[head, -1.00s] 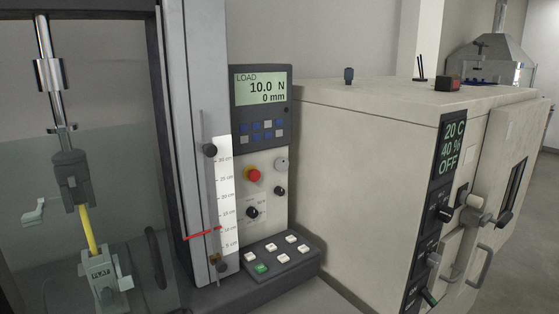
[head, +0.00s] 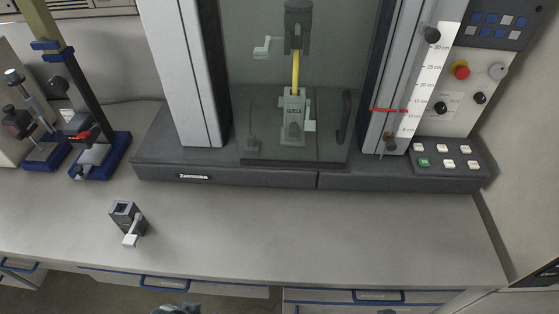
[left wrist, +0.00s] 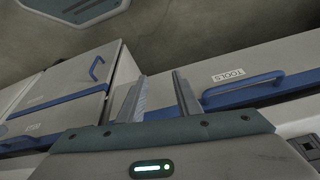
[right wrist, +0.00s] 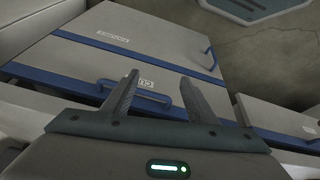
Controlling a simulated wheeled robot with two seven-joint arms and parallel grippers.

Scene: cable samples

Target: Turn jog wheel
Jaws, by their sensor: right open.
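The testing machine's control panel is at the upper right of the head view. It carries a grey round knob (head: 498,71), a small black knob (head: 480,98) and a larger black knob (head: 441,108) beside a printed scale. I cannot tell for sure which of these is the jog wheel. My left gripper (left wrist: 160,88) shows in the left wrist view, open and empty, with drawer fronts beyond it. My right gripper (right wrist: 158,86) is open and empty, in front of a drawer with a blue handle. Both grippers are away from the panel.
A red emergency button (head: 461,70) and a keypad (head: 445,157) are near the knobs. A yellow sample (head: 296,72) stands in the machine's clamp. A small grey fixture (head: 127,222) stands on the bench (head: 320,235), whose front is mostly clear. Blue-based stands are at left.

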